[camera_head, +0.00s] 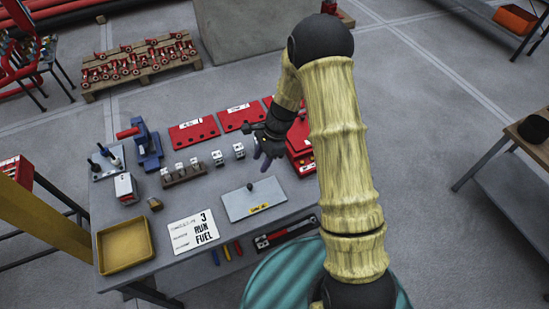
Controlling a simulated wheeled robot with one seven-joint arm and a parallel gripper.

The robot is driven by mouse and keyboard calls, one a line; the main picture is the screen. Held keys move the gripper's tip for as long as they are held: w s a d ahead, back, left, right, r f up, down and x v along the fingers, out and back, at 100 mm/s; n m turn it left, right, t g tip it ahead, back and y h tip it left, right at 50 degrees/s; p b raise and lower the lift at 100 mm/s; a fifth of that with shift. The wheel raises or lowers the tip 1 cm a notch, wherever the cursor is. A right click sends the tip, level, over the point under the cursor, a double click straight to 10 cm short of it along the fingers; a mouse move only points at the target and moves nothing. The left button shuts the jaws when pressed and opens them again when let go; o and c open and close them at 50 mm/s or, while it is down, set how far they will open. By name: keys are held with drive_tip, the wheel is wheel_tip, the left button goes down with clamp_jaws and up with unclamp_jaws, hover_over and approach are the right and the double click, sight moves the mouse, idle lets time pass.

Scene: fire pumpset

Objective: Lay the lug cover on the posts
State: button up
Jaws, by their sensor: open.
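A flat grey plate with a black knob and a yellow label, which looks like the lug cover (238,208), lies on the front middle of the workbench. A small pale base with upright black-topped posts (105,162) stands at the bench's left side; I cannot tell for sure that these are the task's posts. My gripper (264,158) is open above the bench, behind the plate and apart from it in the picture. My forearm hides part of the bench's right side.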

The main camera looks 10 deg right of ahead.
drive_tip(key=s+d+r+n+t+h, duration=0.2)
drive_tip(key=s+d+r+n, duration=0.3)
drive_tip(key=s+r+n, duration=0.2)
drive_tip(key=s+d+r+n+t+h, duration=0.2)
drive_tip(key=s+d+r+n, duration=0.4)
drive_tip(key=s+r, duration=0.3)
wheel_tip(320, 180, up, 2)
drive_tip(key=shift+r+n, duration=0.15)
drive_tip(key=shift+n, duration=0.65)
drive_tip(key=shift+o, duration=0.5)
drive_tip(key=shift+s, duration=0.1)
drive_tip(key=shift+c, duration=1)
